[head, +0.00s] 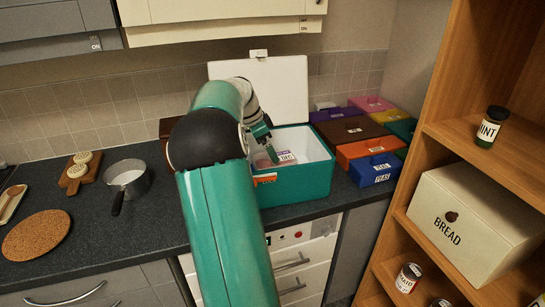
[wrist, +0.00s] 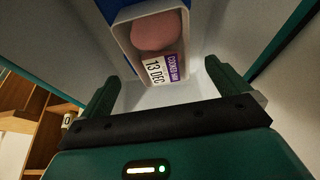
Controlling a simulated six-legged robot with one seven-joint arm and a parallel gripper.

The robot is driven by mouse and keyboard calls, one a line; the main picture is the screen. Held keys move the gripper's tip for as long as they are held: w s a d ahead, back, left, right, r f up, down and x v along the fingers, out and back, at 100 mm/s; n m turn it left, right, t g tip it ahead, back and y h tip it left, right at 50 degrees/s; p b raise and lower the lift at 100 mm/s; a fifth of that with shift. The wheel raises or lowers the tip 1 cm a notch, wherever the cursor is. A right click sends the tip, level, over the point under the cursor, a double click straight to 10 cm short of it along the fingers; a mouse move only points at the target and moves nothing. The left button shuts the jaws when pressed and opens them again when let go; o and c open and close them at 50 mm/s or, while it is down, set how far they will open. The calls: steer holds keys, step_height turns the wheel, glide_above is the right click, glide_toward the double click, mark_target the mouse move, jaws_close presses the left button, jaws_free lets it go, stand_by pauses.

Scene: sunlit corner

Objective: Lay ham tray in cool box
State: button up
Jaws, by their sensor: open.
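The teal cool box (head: 305,182) stands open on the counter, its white lid (head: 285,85) raised at the back. The ham tray (head: 287,158) lies inside the box, its label showing. In the wrist view the ham tray (wrist: 157,70) is a pale tray with pink ham and a label reading 13 DEC. My gripper (head: 265,143) is over the box's inside; the wrist view shows it open (wrist: 160,82), its fingers apart with the tray's near end just beyond and between them. I cannot tell whether a finger touches the tray.
Several coloured boxes, including a blue one (head: 375,171), stand close right of the cool box. A saucepan (head: 127,178), wooden board (head: 77,178) and cork mat (head: 36,234) are at left. A wooden shelf with a bread bin (head: 465,222) rises at right.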

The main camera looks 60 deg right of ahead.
steer(key=v, duration=0.5)
steer(key=w+a+r+n+t, duration=0.2)
steer(key=a+n, duration=0.2)
steer(key=a, duration=0.6)
steer(key=w+a+r+n+t+y, duration=0.1)
steer(key=w+a+r+n+t, duration=0.2)
steer(key=a, duration=0.6)
steer(key=w+a+n, duration=0.2)
steer(key=a+n, duration=0.4)
steer(key=a, duration=0.4)
steer(key=s+a+f+n+t, duration=0.1)
steer(key=s+a+n, duration=0.2)
steer(key=a, duration=0.5)
steer(key=s+a+f+n+t+y, duration=0.1)
steer(key=s+a+n, duration=0.3)
steer(key=a, duration=0.5)
steer(key=s+a+f+n+t+y, duration=0.1)
steer(key=s+a+f+n, duration=0.1)
steer(key=a+n, duration=0.5)
steer(key=shift+s+a+f+t, duration=0.4)
steer(key=shift+s+a, duration=0.45)
steer(key=shift+s, duration=0.05)
